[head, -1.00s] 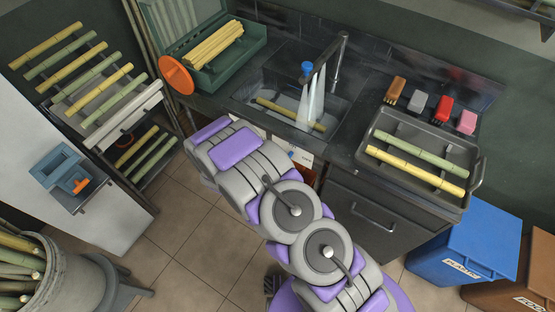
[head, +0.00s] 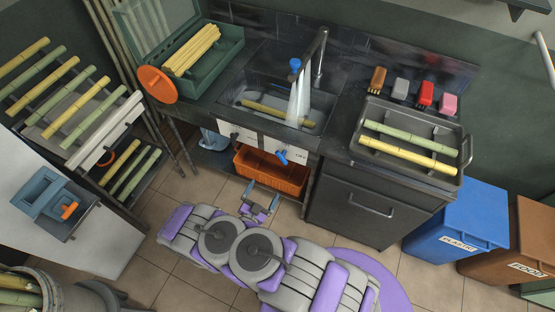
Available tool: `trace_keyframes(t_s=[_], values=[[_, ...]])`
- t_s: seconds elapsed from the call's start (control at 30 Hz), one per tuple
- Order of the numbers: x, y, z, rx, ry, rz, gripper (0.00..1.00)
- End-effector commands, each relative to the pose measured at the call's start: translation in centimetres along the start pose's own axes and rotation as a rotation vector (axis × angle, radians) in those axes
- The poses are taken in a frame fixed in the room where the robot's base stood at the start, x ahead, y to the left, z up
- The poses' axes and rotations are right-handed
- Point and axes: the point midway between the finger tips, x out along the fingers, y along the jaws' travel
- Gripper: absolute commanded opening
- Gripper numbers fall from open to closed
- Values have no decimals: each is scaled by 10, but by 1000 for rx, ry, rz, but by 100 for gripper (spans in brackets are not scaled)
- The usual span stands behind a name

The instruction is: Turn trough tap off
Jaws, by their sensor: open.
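The sink trough (head: 322,122) is set in the dark counter, with a yellow cane (head: 275,112) lying in it. A tall metal tap (head: 318,50) stands behind it. White water streams (head: 299,100) fall into the trough below a blue knob (head: 295,65). On the white front panel (head: 262,143) under the trough are a blue handle (head: 282,157) and a dark handle (head: 234,135); I cannot tell which of these controls the water. My gripper (head: 263,194) is open and empty, low in front of the sink, apart from every handle.
An orange crate (head: 270,172) sits under the sink. A dark cabinet (head: 355,205) and a tray of canes (head: 458,163) are to the right, with a blue bin (head: 455,225) beyond. A cane rack (head: 75,110) stands left.

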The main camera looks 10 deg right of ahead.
Motion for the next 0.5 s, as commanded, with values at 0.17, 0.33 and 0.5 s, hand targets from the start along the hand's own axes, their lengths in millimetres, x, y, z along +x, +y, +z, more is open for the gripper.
trace_keyframes(t_s=[0.17,0.33,0.5], values=[[29,3,0,1,3,7,100],[57,1,1,1,4,7,100],[85,0,2,-1,4,7,100]])
